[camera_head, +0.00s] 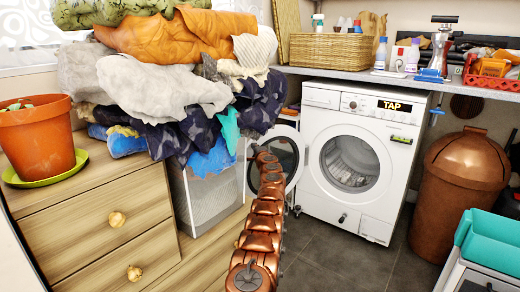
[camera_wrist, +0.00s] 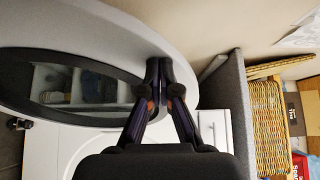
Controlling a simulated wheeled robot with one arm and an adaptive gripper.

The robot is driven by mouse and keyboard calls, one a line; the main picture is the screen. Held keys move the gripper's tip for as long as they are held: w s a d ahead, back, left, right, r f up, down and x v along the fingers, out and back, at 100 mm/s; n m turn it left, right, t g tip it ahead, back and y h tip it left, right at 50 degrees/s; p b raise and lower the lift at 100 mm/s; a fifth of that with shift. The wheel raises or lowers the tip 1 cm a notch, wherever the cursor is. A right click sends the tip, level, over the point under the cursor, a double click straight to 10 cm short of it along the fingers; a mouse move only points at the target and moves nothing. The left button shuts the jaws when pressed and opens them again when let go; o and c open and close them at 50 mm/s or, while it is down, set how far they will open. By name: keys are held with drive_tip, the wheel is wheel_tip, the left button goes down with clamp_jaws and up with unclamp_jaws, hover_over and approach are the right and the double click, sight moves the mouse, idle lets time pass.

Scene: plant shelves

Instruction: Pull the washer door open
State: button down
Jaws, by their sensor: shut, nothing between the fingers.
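The white washer (camera_head: 318,170) stands under the counter, with its round drum opening (camera_head: 350,165) facing out. Its round door (camera_head: 290,130), with a pale rim and dark glass, stands swung open to the left of the opening. In the wrist view the door's pale rim (camera_wrist: 110,22) and dark oval window (camera_wrist: 50,78) fill the upper left. My gripper (camera_wrist: 158,68) is shut and empty, its tips at the rim beside the window; I cannot tell whether they touch. In the head view my gripper (camera_head: 257,150) is in front of the door, partly hidden by my arm.
A wooden drawer unit (camera_head: 100,215) carries a plant pot (camera_head: 38,135) and piled cloths (camera_head: 165,90) on the left. A copper bin (camera_head: 462,185) stands right of the washer. A wicker basket (camera_head: 330,50) sits on the counter (camera_head: 450,85). Dark floor (camera_head: 340,255) is clear before the washer.

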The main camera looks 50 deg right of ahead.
drive_tip(key=shift+w+d+m+g+h, duration=0.1)
drive_tip(key=shift+w+m+g+h, duration=0.25)
drive_tip(key=shift+w+h, duration=0.3)
drive_tip(key=shift+w, duration=0.1)
idle(0.4)
drive_tip(key=shift+s+a, duration=0.2)
drive_tip(key=shift+a, duration=0.05)
drive_tip(key=v, duration=0.7)
idle(0.7)
drive_tip(key=shift+s+d, duration=0.1)
drive_tip(key=shift+d, duration=0.15)
idle(0.5)
